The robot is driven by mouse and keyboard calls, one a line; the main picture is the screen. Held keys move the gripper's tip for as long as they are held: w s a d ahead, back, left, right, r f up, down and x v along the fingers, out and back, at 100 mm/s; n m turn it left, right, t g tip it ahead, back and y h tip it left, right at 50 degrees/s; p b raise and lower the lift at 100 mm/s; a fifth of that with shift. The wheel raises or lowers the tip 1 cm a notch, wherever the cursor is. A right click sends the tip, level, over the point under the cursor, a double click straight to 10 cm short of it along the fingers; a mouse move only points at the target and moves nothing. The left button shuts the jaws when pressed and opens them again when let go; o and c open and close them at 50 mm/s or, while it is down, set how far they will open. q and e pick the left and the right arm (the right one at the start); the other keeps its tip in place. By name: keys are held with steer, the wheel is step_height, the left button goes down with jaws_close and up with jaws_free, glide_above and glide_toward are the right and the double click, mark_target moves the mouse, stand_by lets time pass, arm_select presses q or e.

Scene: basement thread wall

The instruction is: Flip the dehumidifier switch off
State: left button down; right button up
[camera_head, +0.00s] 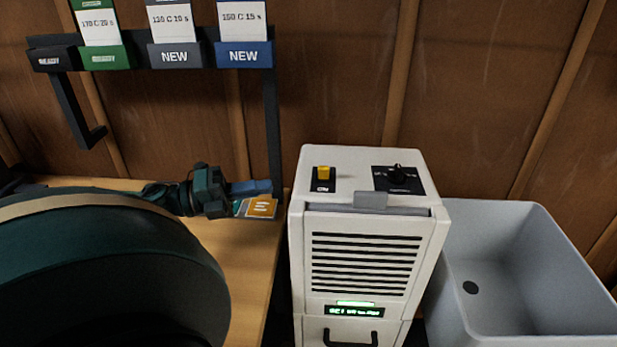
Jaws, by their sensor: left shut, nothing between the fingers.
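The dehumidifier (420,240) is a tall off-white box with a dark louvred grille and a lit green display (354,311). Its yellow switch (323,173) stands on a black plate on the top, at the left. A black dial (397,172) sits on the top at the right. My left gripper (268,187) is shut and empty. It points right over the wooden bench, to the left of the dehumidifier and apart from the switch. My right gripper is not in view.
A grey basin (540,225) stands right of the dehumidifier. A dark rack (272,120) with labelled cards hangs above the wooden bench (245,250), and its post comes down near my left gripper. An orange-marked card (262,207) lies under the gripper.

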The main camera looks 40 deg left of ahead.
mark_target(310, 189)
arm_select(q)
steer(key=shift+w, duration=0.1)
steer(key=p+x, duration=0.1)
steer(key=x, duration=0.7)
steer(key=shift+w+d+r, duration=0.1)
steer(key=shift+w+d, duration=0.1)
steer(key=shift+w, duration=0.05)
steer(key=shift+w+d, duration=0.35)
steer(key=shift+w, duration=0.15)
steer(key=shift+w, duration=0.1)
